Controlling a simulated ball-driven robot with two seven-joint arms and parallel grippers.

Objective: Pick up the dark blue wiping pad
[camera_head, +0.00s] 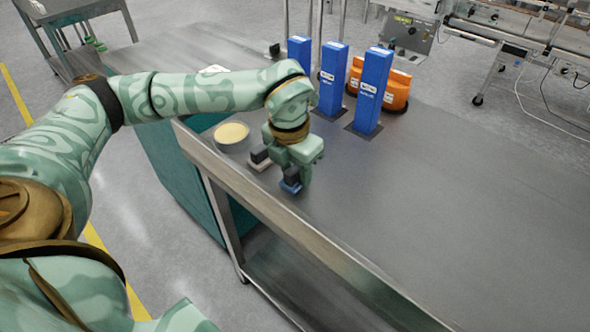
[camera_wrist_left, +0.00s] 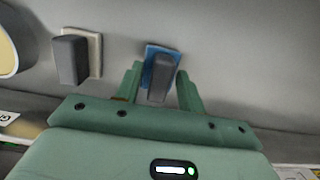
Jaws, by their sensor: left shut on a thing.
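The dark blue wiping pad (camera_head: 291,186) is at the table's near edge under my left gripper (camera_head: 293,178). In the left wrist view the pad (camera_wrist_left: 149,56) shows as a blue plate with a dark grey grip block on it. The two fingers of my left gripper (camera_wrist_left: 161,88) stand on either side of that block, shut on it. I cannot tell whether the pad touches the table. My right gripper is not in view.
A second pad with a pale base and dark grip (camera_head: 260,158) lies just left of the gripper. A round dish with yellowish contents (camera_head: 231,133) stands beyond it. Blue boxes (camera_head: 371,90) and an orange bin (camera_head: 397,91) stand farther back. The table's right side (camera_head: 460,200) is clear.

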